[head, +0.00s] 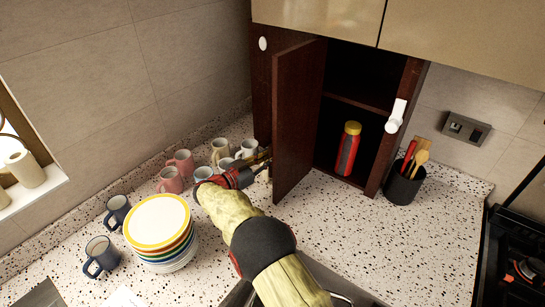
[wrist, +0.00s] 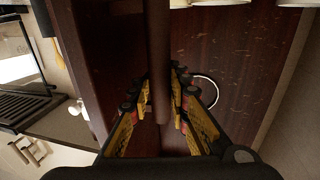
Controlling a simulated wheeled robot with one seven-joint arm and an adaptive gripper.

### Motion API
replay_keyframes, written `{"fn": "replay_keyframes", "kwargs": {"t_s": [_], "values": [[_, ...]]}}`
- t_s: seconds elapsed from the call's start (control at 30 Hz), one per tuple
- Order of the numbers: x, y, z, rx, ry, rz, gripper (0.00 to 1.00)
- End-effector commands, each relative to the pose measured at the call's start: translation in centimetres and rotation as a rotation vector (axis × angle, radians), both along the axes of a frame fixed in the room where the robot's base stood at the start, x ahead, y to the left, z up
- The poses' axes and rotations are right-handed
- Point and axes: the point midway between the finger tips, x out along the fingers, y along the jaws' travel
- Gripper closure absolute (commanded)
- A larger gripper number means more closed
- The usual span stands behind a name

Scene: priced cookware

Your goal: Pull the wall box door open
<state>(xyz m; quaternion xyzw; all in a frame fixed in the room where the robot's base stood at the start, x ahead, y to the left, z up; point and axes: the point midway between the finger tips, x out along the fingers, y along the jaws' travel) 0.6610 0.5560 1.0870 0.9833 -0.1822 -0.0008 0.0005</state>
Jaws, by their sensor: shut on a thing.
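The wall box (head: 375,95) is dark brown wood, mounted below the tan cabinets. Its door (head: 298,120) stands open, swung out at the left of the opening, and a red bottle with a yellow cap (head: 348,150) shows inside. My gripper (head: 266,163) is at the door's outer edge, low down. In the wrist view my gripper (wrist: 160,105) has its yellow-and-black fingers on both sides of the door's edge (wrist: 158,50), shut on it. In the head view the fingertips are partly hidden by the door.
Several mugs (head: 180,162) stand on the speckled counter (head: 400,250) left of my gripper, with a plate stack (head: 160,225) closer. A black utensil pot (head: 404,185) stands right of the box, and a stove (head: 515,250) is at the far right. The counter between them is clear.

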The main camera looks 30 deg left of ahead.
Motion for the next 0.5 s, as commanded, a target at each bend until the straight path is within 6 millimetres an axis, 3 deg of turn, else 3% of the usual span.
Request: {"fn": "replay_keyframes", "kwargs": {"t_s": [0.13, 0.17, 0.5], "values": [[-0.13, 0.22, 0.1, 0.001, -0.001, 0.004, 1.0], [-0.13, 0.23, 0.1, 0.001, -0.001, 0.004, 0.81], [-0.04, 0.07, 0.08, 0.001, -0.001, 0.002, 0.65]]}}
